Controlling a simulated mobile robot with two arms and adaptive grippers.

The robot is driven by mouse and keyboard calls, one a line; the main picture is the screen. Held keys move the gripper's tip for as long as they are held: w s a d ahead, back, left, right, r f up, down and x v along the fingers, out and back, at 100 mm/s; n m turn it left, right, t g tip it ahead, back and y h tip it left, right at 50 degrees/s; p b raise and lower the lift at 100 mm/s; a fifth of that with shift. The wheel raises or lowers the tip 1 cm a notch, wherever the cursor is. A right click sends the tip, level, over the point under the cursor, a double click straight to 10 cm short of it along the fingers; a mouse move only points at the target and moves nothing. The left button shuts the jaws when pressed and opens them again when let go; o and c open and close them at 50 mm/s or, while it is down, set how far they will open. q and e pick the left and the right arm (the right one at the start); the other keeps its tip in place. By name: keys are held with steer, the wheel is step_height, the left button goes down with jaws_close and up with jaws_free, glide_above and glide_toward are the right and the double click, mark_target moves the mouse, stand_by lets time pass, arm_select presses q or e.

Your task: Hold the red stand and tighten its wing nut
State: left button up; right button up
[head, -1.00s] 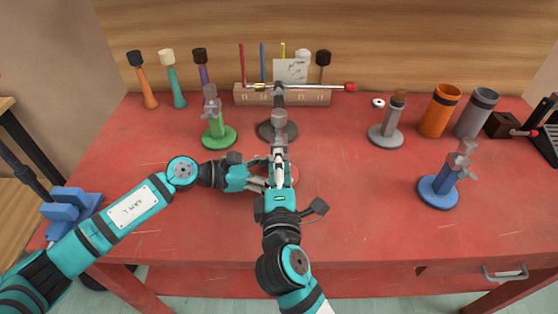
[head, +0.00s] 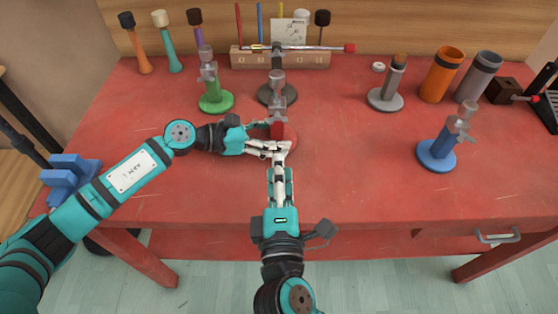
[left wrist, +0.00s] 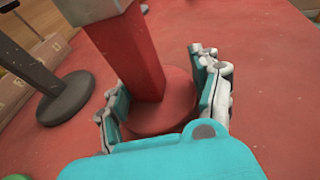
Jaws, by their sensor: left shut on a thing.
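The red stand has a square red post (head: 277,131) on a round red base (head: 293,147), with a grey clamp-like top (head: 277,92). It is upright near the middle of the table. My left gripper (head: 280,146) comes in from the left and is shut on the post, low down. In the left wrist view its fingers flank the post (left wrist: 133,55) just above the base (left wrist: 175,104). I cannot make out the wing nut clearly. My right gripper (head: 280,168) points at the stand from the front, below its top. Its fingers look close together, but their gap is unclear.
A green stand (head: 215,98) is at left, a grey stand (head: 388,95) and a blue stand (head: 438,152) at right. The tabletop (head: 350,180) right of my grippers is clear.

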arm_select(q)
steer(key=o, duration=1)
steer(key=shift+c, duration=0.2)
